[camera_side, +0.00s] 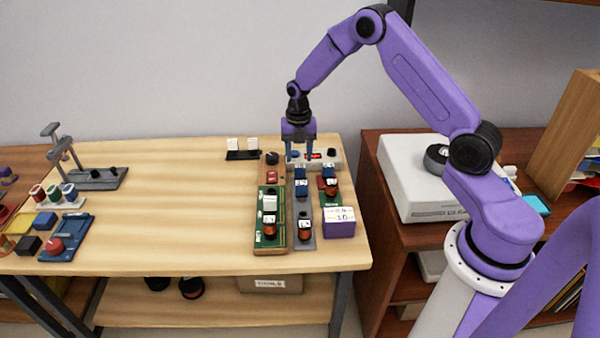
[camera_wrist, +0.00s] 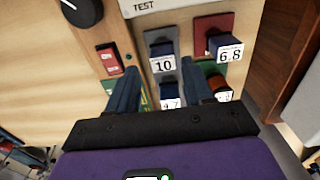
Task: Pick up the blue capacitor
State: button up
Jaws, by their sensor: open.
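Several blue capacitors with white number labels are in view. In the wrist view, one labelled 10 (camera_wrist: 160,47) sits on a grey holder, and one labelled 6.8 (camera_wrist: 222,42) sits on a red holder to its right. Another label, partly hidden, shows below the 10, by the right finger. In the side view, blue blocks (camera_side: 300,172) stand in the boards below my gripper (camera_side: 301,157). My gripper points down with its fingers apart and nothing held. In the wrist view, the fingertips (camera_wrist: 158,68) lie on either side of the capacitor labelled 10.
A white test unit (camera_side: 325,154) stands just behind the boards. A green board (camera_side: 259,235) with parts is at the front left, and a purple box (camera_side: 339,229) with a white card reading 10 is at the right. The table's middle (camera_side: 185,215) is clear.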

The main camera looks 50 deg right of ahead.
aim_at(300, 166)
jog(key=f, duration=0.5)
jog(key=shift+s+f, duration=0.1)
jog(key=shift+s, duration=0.2)
jog(key=shift+f, duration=0.7)
jog(key=c, duration=0.7)
